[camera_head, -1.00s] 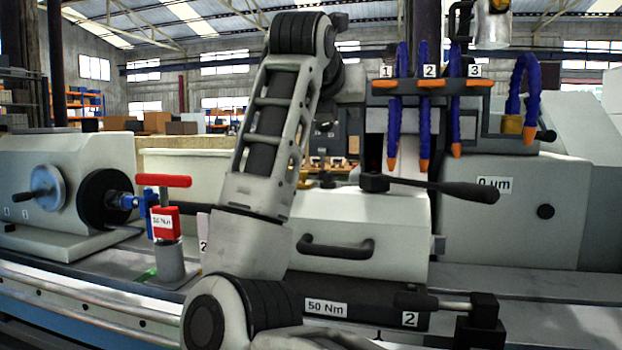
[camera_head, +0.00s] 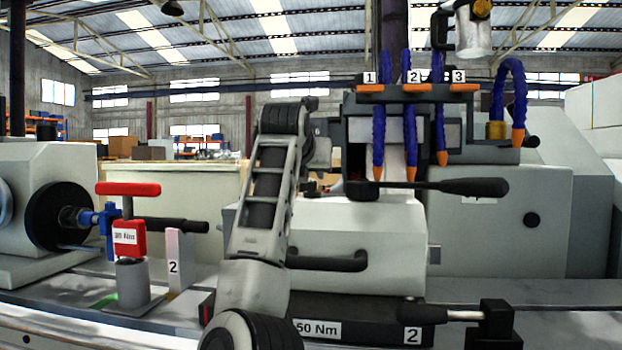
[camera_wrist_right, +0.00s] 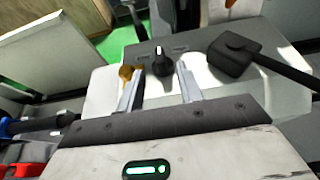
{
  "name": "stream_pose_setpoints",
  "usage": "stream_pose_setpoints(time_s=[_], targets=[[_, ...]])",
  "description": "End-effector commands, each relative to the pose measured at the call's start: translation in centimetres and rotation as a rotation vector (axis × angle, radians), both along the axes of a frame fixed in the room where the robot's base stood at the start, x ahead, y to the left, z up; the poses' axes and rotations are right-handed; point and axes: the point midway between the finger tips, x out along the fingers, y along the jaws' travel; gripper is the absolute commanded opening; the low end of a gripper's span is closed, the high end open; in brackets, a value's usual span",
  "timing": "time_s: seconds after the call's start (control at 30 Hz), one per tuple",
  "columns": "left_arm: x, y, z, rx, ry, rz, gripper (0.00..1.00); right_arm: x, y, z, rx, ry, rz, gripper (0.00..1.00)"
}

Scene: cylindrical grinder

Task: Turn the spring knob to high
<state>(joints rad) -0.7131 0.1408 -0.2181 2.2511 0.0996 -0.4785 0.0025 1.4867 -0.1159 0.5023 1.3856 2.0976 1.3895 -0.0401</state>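The black spring knob (camera_wrist_right: 162,62) stands on the dark top panel of a light grey machine housing in the right wrist view. Small labels lie on both sides of it, too blurred to read. My right gripper (camera_wrist_right: 160,78) is open, with one finger on each side of the knob's near side. I cannot tell whether the fingers touch it. In the head view the knob is not visible, and my right arm stands in front of the housing (camera_head: 395,240). My left gripper is in neither view.
A black lever (camera_head: 460,187) sticks out to the right above the housing, close to the right finger in the wrist view. Blue hoses (camera_head: 410,140) hang above. A red-handled tool (camera_head: 128,190) stands in a grey holder at left. A black handle (camera_head: 330,262) crosses the housing's front.

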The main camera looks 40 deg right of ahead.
Motion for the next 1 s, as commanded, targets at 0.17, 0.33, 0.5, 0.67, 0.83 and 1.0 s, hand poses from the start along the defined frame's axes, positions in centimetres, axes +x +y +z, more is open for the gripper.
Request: stream_pose_setpoints(time_s=[0.17,0.33,0.5,0.67,0.83,1.0], targets=[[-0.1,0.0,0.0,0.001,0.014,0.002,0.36,1.9,-2.6,-1.3,0.000,0.003,-0.002,0.36],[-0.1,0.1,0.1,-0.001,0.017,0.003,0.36,3.1,-4.0,-2.0,0.000,0.001,-0.002,0.36],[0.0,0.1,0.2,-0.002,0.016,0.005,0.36,3.6,-4.5,-2.4,0.000,0.000,-0.001,0.36],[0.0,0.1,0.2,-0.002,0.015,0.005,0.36,3.6,-4.5,-2.4,0.001,-0.001,0.000,0.36],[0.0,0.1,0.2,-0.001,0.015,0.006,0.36,3.6,-4.5,-2.4,0.001,-0.001,0.000,0.11],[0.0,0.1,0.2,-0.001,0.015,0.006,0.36,3.6,-4.5,-2.4,0.000,0.000,-0.001,0.00]])
